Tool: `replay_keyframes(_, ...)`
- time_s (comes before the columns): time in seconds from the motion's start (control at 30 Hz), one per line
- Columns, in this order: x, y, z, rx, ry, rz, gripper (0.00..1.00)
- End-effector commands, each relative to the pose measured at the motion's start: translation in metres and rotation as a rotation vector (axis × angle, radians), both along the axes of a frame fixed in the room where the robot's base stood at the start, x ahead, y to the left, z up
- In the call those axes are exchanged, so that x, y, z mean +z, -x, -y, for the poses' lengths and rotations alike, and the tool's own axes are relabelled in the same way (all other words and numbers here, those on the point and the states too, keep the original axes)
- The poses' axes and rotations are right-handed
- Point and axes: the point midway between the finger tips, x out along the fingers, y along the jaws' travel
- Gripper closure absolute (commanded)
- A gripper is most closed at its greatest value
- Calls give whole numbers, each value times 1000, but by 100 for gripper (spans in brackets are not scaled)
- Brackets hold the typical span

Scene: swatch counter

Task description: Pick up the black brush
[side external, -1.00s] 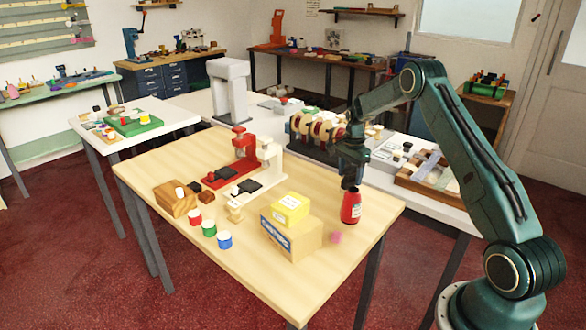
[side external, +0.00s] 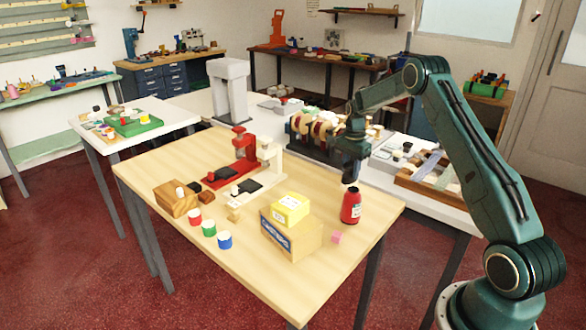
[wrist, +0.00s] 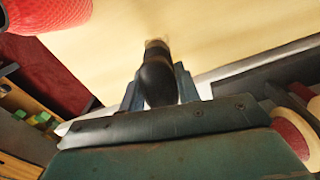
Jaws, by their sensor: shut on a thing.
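The black brush (wrist: 157,78) is between the two fingers of my gripper (wrist: 158,85) in the wrist view, with its rounded dark body pointing away from the wrist and a paler tip at its far end. My gripper is shut on it. In the side view my gripper (side external: 350,174) hangs above the table, just over and behind the red bottle (side external: 350,208). The brush cannot be told apart from the dark fingers there. The red bottle also shows large at the upper left of the wrist view (wrist: 45,14).
A yellow box (side external: 290,208) sits on a cardboard box (side external: 292,238) left of the bottle. A pink block (side external: 337,238) lies near the bottle. White-topped red, green and blue jars (side external: 209,229) stand further left. A rack of rolls (side external: 318,135) stands behind my gripper. The table's front is clear.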

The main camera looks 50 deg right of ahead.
Motion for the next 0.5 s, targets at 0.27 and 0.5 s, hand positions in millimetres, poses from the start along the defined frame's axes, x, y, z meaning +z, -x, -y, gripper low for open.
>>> replay_keyframes(0.27,50,-1,1,0,3,5,90)
replay_keyframes(0.5,103,-1,0,0,3,5,90)
